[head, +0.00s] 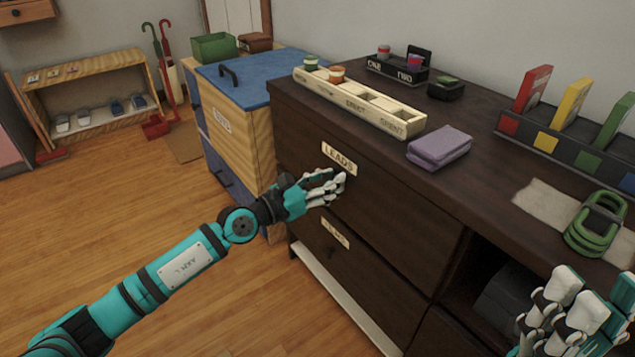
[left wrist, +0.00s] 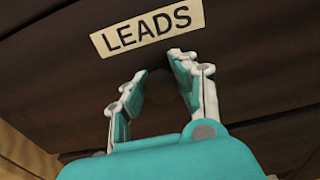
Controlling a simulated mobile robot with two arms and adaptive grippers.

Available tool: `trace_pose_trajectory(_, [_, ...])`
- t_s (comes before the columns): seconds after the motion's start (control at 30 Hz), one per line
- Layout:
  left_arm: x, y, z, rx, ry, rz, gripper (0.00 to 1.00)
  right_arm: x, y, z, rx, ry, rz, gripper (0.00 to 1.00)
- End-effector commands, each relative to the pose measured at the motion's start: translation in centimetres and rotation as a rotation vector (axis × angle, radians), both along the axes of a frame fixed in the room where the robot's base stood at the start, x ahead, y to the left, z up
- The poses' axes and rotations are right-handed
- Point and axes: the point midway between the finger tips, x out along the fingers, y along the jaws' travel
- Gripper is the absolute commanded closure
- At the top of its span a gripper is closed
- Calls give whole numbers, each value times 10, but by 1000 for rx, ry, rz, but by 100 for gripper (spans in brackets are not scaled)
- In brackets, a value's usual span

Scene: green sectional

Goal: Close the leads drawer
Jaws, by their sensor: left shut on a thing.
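The leads drawer (head: 395,212) is the upper drawer in the front of the dark wooden cabinet, marked by a cream LEADS label (head: 339,158). The label also shows large in the left wrist view (left wrist: 148,27). The drawer front looks flush or nearly flush with the cabinet; I see no clear gap. My left gripper (head: 340,184) is at the drawer front just below the label, its fingers closed around the small dark knob, which they mostly hide. In the left wrist view the fingers (left wrist: 160,74) meet the drawer face. My right gripper (head: 565,308) is at the lower right, away from the drawer.
The cabinet top holds a cream divided tray (head: 375,110), a purple folded cloth (head: 438,146), a dark rack with coloured cards (head: 570,140) and green handles (head: 597,226). A wooden box with a blue lid (head: 262,75) stands left of the cabinet. The floor at left is open.

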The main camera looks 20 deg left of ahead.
Motion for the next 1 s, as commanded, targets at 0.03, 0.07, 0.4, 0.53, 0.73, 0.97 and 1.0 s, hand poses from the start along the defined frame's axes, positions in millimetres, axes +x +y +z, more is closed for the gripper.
trace_pose_trajectory(0.03, [2,0,1,-2,-1,3,100,0,0,1,0,0,0,65])
trace_pose_trajectory(0.07, [3,0,1,-1,-1,3,100,0,0,1,0,-1,0,65])
trace_pose_trajectory(0.4, [2,0,1,-1,-3,3,56,0,0,0,0,-1,0,65])
trace_pose_trajectory(0.53, [2,-1,1,-1,-3,1,47,0,0,0,0,-1,0,65])
trace_pose_trajectory(0.73, [1,-1,1,-2,-2,0,47,0,0,0,0,-1,0,65])
trace_pose_trajectory(0.97, [-7,6,-1,1,-1,1,47,0,0,0,2,-3,-1,65])
trace_pose_trajectory(1.0, [-12,10,-1,2,0,1,47,0,0,0,1,-2,-1,65])
